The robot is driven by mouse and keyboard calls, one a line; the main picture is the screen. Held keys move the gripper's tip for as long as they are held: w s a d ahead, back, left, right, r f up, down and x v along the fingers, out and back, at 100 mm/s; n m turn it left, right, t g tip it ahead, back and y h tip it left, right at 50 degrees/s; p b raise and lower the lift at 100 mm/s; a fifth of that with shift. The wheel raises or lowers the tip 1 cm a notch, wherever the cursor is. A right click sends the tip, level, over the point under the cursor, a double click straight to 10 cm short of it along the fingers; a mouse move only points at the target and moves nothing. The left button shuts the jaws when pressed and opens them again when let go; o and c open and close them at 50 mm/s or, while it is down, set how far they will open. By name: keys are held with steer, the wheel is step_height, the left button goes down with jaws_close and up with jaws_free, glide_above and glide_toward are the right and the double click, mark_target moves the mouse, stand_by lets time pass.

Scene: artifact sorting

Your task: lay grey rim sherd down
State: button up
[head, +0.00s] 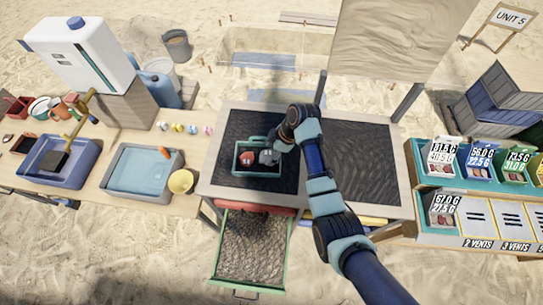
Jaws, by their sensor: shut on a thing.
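The grey rim sherd (266,157) shows as a small grey shape at the right side of a small green tray (240,170). My gripper (266,149) is over the tray's right part, shut on the grey sherd. The view is too small to tell whether the sherd touches the tray floor. A red sherd (246,158) lies in the tray, left of the grey one. My wrist and gripper hide part of the tray's far right corner.
The tray stands on a dark mesh table (350,150) with a pale frame. A green-framed sieve (250,245) is below its front edge. Labelled bins (480,160) stand right.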

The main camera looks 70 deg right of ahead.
steer(key=shift+f, duration=1.45)
steer(key=shift+f, duration=0.2)
steer(key=o, duration=1.2)
steer(key=shift+r, duration=0.15)
steer(key=v, duration=1.2)
steer(key=shift+r, duration=0.1)
